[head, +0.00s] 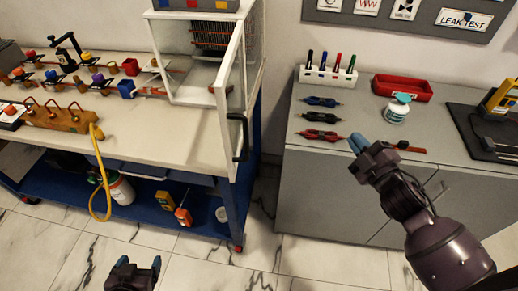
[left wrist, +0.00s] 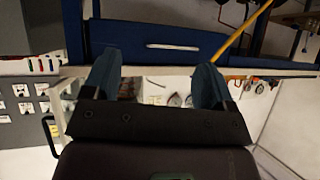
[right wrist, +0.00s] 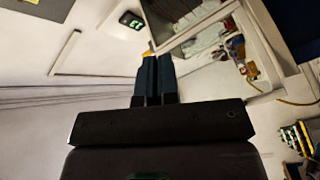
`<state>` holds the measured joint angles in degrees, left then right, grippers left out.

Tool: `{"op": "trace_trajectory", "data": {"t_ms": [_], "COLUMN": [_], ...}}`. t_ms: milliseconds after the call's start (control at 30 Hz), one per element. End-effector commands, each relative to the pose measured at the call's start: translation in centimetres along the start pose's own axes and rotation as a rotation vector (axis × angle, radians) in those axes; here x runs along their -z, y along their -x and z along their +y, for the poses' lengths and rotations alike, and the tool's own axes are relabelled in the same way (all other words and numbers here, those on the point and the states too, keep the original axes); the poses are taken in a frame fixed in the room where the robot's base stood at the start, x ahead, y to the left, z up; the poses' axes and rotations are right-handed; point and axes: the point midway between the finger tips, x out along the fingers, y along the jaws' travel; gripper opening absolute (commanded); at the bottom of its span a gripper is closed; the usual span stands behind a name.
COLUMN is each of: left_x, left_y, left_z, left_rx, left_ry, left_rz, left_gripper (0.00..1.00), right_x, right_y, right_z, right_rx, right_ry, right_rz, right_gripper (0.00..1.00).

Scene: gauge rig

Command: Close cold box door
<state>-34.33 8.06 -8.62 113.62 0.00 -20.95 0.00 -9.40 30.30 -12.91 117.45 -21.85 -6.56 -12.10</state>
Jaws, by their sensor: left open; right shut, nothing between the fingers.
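The cold box (head: 173,48) is a white cabinet with clear panes and a wire rack inside, at the back right of the workbench. Its white-framed clear door (head: 226,80) stands open, swung out toward me at the bench's right end. A black handle (head: 238,138) is on the door's near edge. My left gripper (head: 139,266) is open and empty, low over the floor in front of the bench, apart from the door. Its spread fingers show in the left wrist view (left wrist: 156,78). My right gripper (head: 358,143) is shut and empty by the grey cabinet, right of the door; its fingers are together in the right wrist view (right wrist: 158,65).
The workbench (head: 160,138) holds valves, a wooden block and a yellow hose (head: 101,170). The grey cabinet (head: 300,172) carries pens, a red tray (head: 402,88), a white jar (head: 396,112) and tools. A floor gap separates the bench and cabinet.

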Motion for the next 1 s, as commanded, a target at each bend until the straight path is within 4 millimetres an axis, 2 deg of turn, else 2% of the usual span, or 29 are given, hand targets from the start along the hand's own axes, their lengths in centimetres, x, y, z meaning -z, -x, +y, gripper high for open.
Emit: {"op": "trace_trajectory", "data": {"t_ms": [33,167,300,400,500,600,767,1000], "left_x": [-1.3,-2.2,-2.1,-1.6,-1.4,-1.6,-2.0,-2.1], "left_y": [-0.6,-1.2,-1.4,-1.2,-1.2,-1.1,-0.9,-0.4], "left_z": [0.2,0.3,0.4,0.3,0.3,0.3,0.2,0.1], "left_rx": [-0.002,-0.004,-0.005,-0.005,-0.005,-0.004,-0.003,-0.001], "left_ry": [-0.001,-0.002,-0.002,-0.003,-0.003,-0.004,-0.004,-0.002], "left_rz": [-0.012,-0.019,-0.015,-0.007,-0.004,-0.008,-0.018,-0.023], "left_gripper": [0.78,0.78,0.78,0.78,0.78,0.78,0.78,0.78], "right_x": [1.3,5.6,9.1,10.5,11.2,11.4,11.6,13.3], "right_y": [-1.0,-1.7,-0.3,1.2,2.3,2.9,3.1,1.6], "right_z": [0.5,1.7,0.5,-0.9,-2.1,-2.8,-3.0,-3.7], "right_rx": [-0.02,-0.104,-0.214,-0.301,-0.387,-0.449,-0.497,-0.505], "right_ry": [0.203,0.731,1.244,1.526,1.724,1.836,1.898,1.903], "right_rz": [0.11,0.381,0.644,0.792,0.896,0.955,0.972,0.969], "right_gripper": [0.0,0.0,0.0,0.0,0.0,0.0,0.0,0.0]}}
